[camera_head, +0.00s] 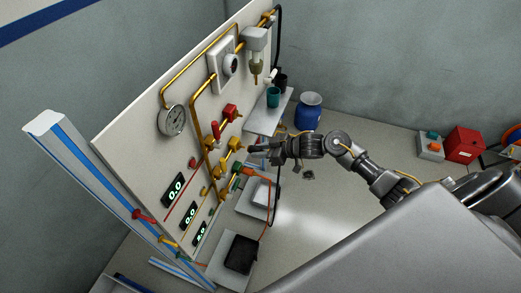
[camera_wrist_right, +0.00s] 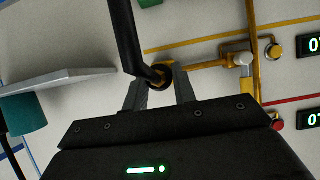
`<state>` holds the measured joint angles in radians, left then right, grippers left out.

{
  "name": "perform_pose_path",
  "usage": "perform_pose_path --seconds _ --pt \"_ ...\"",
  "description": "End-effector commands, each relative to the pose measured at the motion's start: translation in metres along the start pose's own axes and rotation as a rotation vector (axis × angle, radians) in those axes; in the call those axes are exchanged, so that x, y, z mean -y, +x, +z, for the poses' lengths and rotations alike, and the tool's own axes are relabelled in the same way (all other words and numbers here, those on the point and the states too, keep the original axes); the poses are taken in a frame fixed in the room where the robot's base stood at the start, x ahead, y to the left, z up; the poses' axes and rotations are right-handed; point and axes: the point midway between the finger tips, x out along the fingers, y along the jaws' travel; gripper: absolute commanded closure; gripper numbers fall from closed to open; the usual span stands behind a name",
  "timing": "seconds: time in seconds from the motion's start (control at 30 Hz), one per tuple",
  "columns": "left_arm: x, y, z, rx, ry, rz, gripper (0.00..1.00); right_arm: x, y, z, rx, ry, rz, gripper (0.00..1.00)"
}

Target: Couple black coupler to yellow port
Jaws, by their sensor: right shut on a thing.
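My right gripper (camera_head: 254,149) reaches in from the right, close to the pipe panel. In the right wrist view its two fingers (camera_wrist_right: 160,88) are closed on the black coupler (camera_wrist_right: 161,74), which sits at the end of a black hose (camera_wrist_right: 124,38). The yellow port (camera_head: 237,144) is on the panel just left of my fingertips. In the wrist view a yellow pipe (camera_wrist_right: 208,65) runs from a pale fitting up to behind the coupler. I cannot tell whether coupler and port touch. My left gripper is out of view.
The upright panel (camera_head: 147,140) carries a gauge (camera_head: 172,120), red handles and digital displays. A blue barrel (camera_head: 308,111) and red box (camera_head: 464,144) stand on the floor.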

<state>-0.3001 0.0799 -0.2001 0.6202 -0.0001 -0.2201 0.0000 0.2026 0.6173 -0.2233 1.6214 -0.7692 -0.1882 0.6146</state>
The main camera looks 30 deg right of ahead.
Motion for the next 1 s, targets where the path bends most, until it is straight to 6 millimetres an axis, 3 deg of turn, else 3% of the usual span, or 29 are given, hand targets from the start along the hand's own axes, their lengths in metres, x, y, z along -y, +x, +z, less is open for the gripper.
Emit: perform_pose_path --seconds 1.0 --pt "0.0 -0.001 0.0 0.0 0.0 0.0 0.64 0.0 0.015 -0.008 0.0 0.0 -0.001 1.0"
